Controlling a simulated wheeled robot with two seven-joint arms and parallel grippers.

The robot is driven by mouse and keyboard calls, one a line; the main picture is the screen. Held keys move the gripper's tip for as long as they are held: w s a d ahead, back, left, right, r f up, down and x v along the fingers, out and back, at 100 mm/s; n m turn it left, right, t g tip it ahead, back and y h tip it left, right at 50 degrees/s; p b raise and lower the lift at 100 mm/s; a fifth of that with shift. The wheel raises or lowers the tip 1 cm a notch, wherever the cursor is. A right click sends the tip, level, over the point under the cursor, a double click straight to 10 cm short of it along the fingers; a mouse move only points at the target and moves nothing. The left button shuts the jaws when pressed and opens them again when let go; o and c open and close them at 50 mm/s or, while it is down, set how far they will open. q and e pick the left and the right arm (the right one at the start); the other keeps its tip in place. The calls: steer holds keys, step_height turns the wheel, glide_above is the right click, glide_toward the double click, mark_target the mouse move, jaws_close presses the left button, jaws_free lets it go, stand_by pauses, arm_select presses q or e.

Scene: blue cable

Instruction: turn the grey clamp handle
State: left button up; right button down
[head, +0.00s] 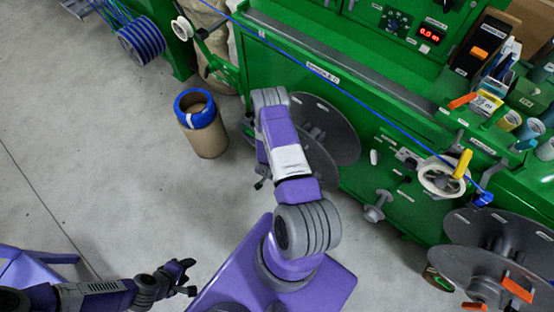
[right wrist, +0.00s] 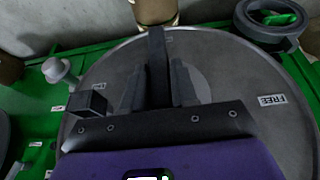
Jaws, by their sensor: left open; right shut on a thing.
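In the right wrist view a dark grey bar, seemingly the clamp handle (right wrist: 157,60), stands upright in front of a large grey reel disc (right wrist: 225,75). My right gripper (right wrist: 158,90) is shut on this bar, with one finger on each side. The disc bears a FREE label (right wrist: 271,99). In the head view the same reel (head: 335,135) is at the green machine's front, partly covered by my right arm. The handle and right fingertips are hidden there. My left gripper (head: 188,278) is open and empty over the floor at lower left, far from the reel.
A cardboard tube with blue tape (head: 201,122) stands on the floor left of the reel. The green machine (head: 400,140) fills the right side, with a blue cable (head: 335,80) along it. More reels (head: 500,250) sit lower right.

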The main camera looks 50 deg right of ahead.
steer(key=c, duration=1)
jaws_free()
steer(key=shift+o, duration=0.2)
steer(key=p+v, duration=0.1)
steer(key=v, duration=0.6)
steer(key=shift+r, duration=0.25)
steer(key=shift+w+a, duration=0.1)
steer(key=shift+a, duration=0.05)
